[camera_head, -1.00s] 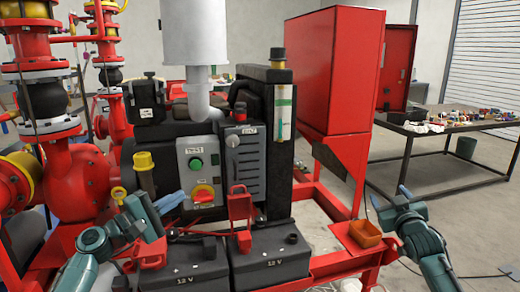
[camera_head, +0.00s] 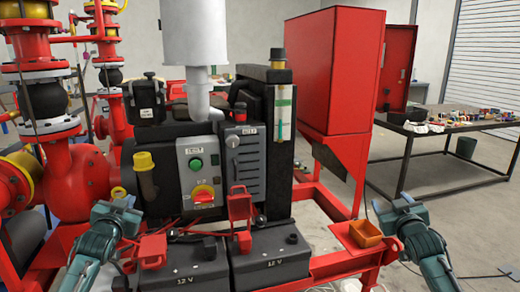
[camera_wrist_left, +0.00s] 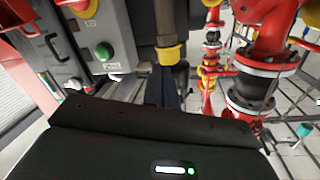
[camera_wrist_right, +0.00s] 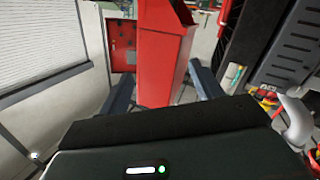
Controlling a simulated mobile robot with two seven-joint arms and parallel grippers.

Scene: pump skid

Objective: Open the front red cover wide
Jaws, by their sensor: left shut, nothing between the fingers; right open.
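Two small red covers show in the head view on the dark 12 V batteries. My right gripper (camera_head: 398,204) is open and empty, far right of the batteries. Neither cover is clearly visible in the wrist views.
The control panel (camera_head: 200,172) with green button and red-yellow switch stands behind the batteries. A yellow-capped pipe (camera_head: 146,175) is right of my left gripper. Red pumps (camera_head: 75,180) crowd the left. An orange tray (camera_head: 366,234) sits on the red frame near my right gripper.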

